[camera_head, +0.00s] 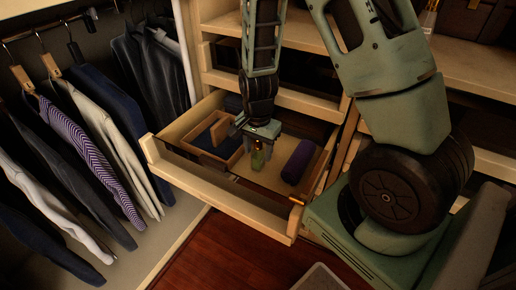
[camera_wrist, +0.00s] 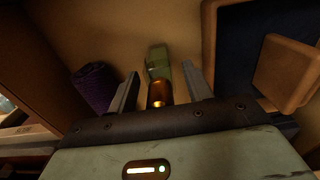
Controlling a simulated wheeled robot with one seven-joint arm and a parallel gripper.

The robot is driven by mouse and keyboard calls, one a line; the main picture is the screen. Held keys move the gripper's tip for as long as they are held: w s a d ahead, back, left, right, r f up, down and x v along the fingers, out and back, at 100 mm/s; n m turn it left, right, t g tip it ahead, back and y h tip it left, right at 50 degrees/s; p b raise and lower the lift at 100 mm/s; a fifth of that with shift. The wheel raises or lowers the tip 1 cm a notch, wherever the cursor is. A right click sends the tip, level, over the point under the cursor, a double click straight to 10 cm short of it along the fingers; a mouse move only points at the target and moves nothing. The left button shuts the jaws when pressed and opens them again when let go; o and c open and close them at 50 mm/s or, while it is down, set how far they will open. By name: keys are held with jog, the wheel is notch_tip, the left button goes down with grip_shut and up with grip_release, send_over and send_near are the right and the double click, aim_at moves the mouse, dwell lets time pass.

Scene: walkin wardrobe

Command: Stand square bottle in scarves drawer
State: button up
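The green square bottle (camera_head: 257,158) stands, seemingly upright, inside the pulled-out drawer (camera_head: 222,200). In the wrist view the bottle (camera_wrist: 159,62) shows a green body and a copper-coloured cap facing me. My gripper (camera_head: 260,141) points down into the drawer, right above the bottle. In the wrist view my gripper (camera_wrist: 161,78) is open, with one finger on each side of the bottle and a visible gap on both sides. A purple rolled scarf (camera_head: 298,162) lies to the right of the bottle; it also shows in the wrist view (camera_wrist: 93,88).
A wooden box (camera_head: 228,157) with dark cloth sits in the drawer left of the bottle; its rim (camera_wrist: 209,45) is near my right finger in the wrist view. The drawer walls enclose the space. Hanging clothes (camera_head: 92,130) fill the left side. Shelves (camera_head: 312,36) stand behind.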

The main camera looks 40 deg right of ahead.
jog(key=shift+r, duration=0.1)
notch_tip(320, 180, up, 12)
jog(key=p, duration=0.3)
jog(key=s+a+r+n, duration=0.4)
jog(key=s+a+n, duration=0.5)
jog(key=a+n, duration=0.2)
jog(key=s+a+r+n, duration=0.5)
jog(key=s+a+n, duration=0.3)
jog(key=a+n, duration=0.2)
jog(key=shift+s+a+n+y, duration=0.3)
jog(key=shift+s+a+n, duration=0.1)
jog(key=shift+a, duration=0.1)
jog(key=shift+w+r, duration=0.1)
notch_tip(320, 180, up, 9)
jog(key=p, duration=0.9)
jog(key=shift+r+p, duration=0.15)
jog(key=shift+p, duration=0.2)
